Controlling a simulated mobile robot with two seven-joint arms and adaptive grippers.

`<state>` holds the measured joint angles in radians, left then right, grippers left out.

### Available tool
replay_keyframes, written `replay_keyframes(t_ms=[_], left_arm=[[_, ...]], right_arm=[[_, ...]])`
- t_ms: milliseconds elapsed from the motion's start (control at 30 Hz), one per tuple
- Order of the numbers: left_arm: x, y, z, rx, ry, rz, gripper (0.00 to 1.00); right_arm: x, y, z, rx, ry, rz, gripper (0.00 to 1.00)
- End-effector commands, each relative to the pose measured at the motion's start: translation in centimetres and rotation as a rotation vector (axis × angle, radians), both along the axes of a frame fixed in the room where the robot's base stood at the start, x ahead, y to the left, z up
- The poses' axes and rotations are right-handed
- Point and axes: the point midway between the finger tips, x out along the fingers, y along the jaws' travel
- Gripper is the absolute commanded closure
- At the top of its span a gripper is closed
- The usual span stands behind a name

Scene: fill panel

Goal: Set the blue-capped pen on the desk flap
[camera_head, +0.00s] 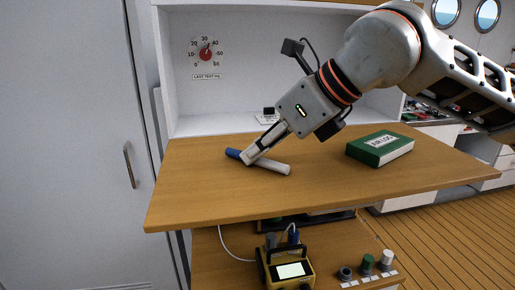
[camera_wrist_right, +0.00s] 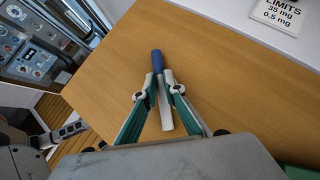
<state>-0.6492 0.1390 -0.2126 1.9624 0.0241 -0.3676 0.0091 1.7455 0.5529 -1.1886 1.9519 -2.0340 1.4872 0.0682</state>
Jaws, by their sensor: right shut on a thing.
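The blue-capped pen (camera_head: 277,167) has a white body and a blue cap, and lies along the wooden desk flap (camera_head: 200,198) in the head view. It also shows in the right wrist view (camera_wrist_right: 166,117), its cap pointing away from the wrist. My right gripper (camera_head: 249,157) reaches down from the upper right and is shut on the pen near the cap. In the wrist view its fingertips (camera_wrist_right: 159,86) press on both sides of the pen. The pen is at or very close to the flap surface; I cannot tell whether it touches. My left gripper is not in view.
A green box labelled AIR LOG (camera_head: 380,148) lies on the flap to the right. A yellow meter (camera_head: 285,268) and several knobs (camera_head: 367,263) are below the flap. A dial (camera_head: 206,52) is on the back panel. The left part of the flap is clear.

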Motion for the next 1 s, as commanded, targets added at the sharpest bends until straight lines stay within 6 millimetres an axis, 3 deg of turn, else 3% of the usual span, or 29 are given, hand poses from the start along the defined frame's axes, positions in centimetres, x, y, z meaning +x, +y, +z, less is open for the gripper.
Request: replay_keyframes(t_ms=[300,333,367,400,767,1000], left_arm=[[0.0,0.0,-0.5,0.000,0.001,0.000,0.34],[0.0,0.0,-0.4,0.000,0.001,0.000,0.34],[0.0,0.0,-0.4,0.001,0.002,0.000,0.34],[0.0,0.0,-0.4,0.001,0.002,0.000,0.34],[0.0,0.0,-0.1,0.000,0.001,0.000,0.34],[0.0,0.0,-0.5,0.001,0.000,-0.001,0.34]], right_arm=[[0.0,0.0,-0.3,0.000,-0.001,0.001,1.00],[0.0,0.0,-0.2,0.000,-0.001,0.001,0.83],[0.0,0.0,-0.2,0.000,-0.001,0.001,0.75],[0.0,0.0,-0.2,0.000,-0.001,0.001,0.74],[0.0,0.0,0.1,0.000,-0.001,0.001,0.74],[-1.1,-1.8,2.2,0.001,-0.005,-0.001,0.74]])
